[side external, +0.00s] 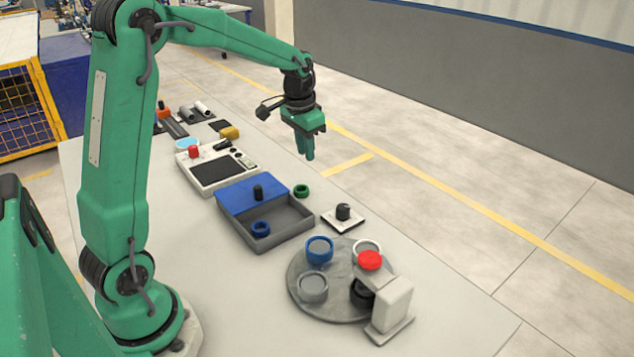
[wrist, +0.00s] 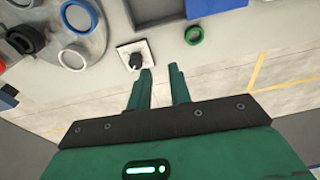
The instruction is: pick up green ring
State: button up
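The green ring (side external: 301,194) lies flat on the table, just right of the blue-and-grey tray (side external: 283,238) in the side external view. In the wrist view the green ring (wrist: 194,43) is at the top, beyond and to the right of my fingertips. My gripper (side external: 305,155) is raised above the table, well clear of the ring, with its fingers pointing down. In the wrist view my gripper (wrist: 160,69) shows two separate green fingers with an empty gap between them.
A black knob on a white plate (side external: 330,222) stands near the ring. A round grey turntable (side external: 338,312) carries several rings, with a white stand (side external: 392,304) beside it. A blue ring (side external: 261,232) is in the tray. A control panel (side external: 205,184) lies behind.

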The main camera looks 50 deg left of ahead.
jog(key=g, duration=0.1)
send_over(305, 191)
notch_tip(305, 191, down, 10)
jog(key=shift+s+d+r, duration=0.1)
jog(key=shift+s, duration=0.05)
jog(key=shift+f, duration=3.95)
grip_shut()
